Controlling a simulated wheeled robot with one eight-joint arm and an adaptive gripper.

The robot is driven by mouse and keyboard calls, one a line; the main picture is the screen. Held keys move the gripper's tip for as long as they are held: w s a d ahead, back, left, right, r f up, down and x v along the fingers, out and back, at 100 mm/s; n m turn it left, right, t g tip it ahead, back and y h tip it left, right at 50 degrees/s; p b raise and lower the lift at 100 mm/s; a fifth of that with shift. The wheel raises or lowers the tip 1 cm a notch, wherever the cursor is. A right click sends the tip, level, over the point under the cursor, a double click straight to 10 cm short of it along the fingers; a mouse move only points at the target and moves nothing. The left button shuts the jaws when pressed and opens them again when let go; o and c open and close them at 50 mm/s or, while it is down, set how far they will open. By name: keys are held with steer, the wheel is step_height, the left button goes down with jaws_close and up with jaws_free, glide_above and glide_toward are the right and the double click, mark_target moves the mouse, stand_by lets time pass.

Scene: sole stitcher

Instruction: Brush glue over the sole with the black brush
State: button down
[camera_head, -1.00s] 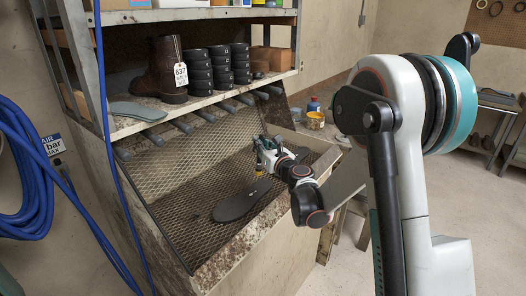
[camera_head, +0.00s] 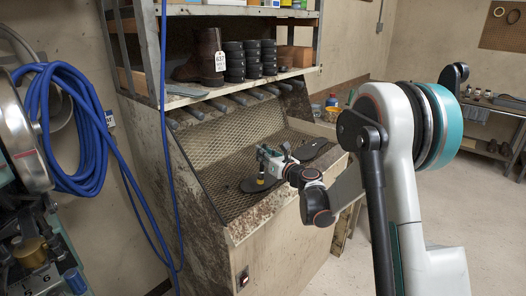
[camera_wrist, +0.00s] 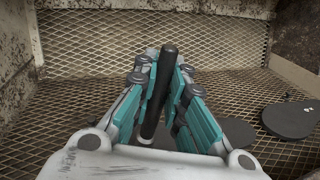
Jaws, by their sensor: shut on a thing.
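My gripper (camera_head: 266,158) is low over the mesh bench in the head view. It is shut on the black brush, whose dark handle (camera_wrist: 165,80) stands between the fingers in the wrist view. The pale yellow bristles (camera_head: 261,179) point down over a dark sole (camera_head: 250,186); I cannot tell whether they touch it. This sole is partly hidden by my gripper in the wrist view (camera_wrist: 238,132). A second dark sole (camera_head: 312,150) with a small white mark lies behind and to the right; it also shows in the wrist view (camera_wrist: 290,120).
The mesh bench (camera_head: 215,150) has a raised front edge and side walls. A shelf above holds brown boots (camera_head: 205,58) and stacked black rolls (camera_head: 250,60). A yellowish pot (camera_head: 331,115) and a blue-topped bottle (camera_head: 332,101) stand to the right. Blue hose (camera_head: 85,105) hangs at left.

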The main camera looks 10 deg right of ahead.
steer(key=w+a, duration=0.3)
steer(key=a, duration=0.3)
steer(key=shift+a+f, duration=0.2)
steer(key=shift+f, duration=0.05)
steer(key=shift+w+r, duration=0.1)
stand_by(0.5)
